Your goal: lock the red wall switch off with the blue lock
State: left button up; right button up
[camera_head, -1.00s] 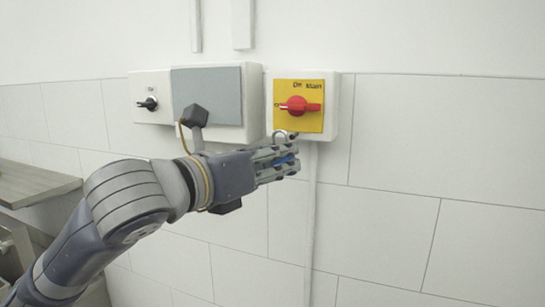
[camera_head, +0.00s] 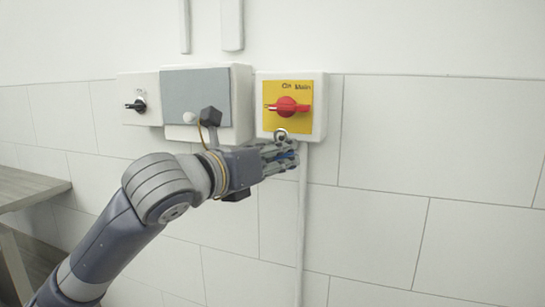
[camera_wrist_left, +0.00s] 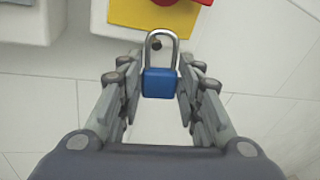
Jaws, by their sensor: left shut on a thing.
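The red switch (camera_head: 287,106) sits on a yellow plate (camera_head: 272,120) on a white wall box (camera_head: 320,105). Its handle lies about horizontal. In the left wrist view, part of the red handle (camera_wrist_left: 165,2) and the yellow plate (camera_wrist_left: 150,18) show at the top. My left gripper (camera_head: 292,155) is just below the box. It is shut on the blue lock (camera_wrist_left: 159,83), whose body is between the fingers. The lock's silver shackle (camera_wrist_left: 161,38) points up at the box's lower edge; whether it touches cannot be told. In the head view the fingers mostly hide the lock. My right gripper is out of view.
A grey-fronted box (camera_head: 200,95) and a smaller white box with a black knob (camera_head: 137,105) are on the wall to the left. A pipe (camera_head: 303,230) runs down below the switch. A bench (camera_head: 30,188) stands at the left. The tiled wall at right is clear.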

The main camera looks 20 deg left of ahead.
pick_arm(q)
jog(key=shift+w+f, duration=0.15)
jog(key=shift+w, duration=0.45)
jog(key=shift+w+f, duration=0.15)
jog(key=shift+w, duration=0.45)
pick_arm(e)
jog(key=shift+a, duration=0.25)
pick_arm(q)
jog(key=o, duration=1.2)
jog(key=shift+f, duration=0.1)
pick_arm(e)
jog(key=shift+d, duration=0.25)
pick_arm(q)
jog(key=shift+s+d, duration=0.1)
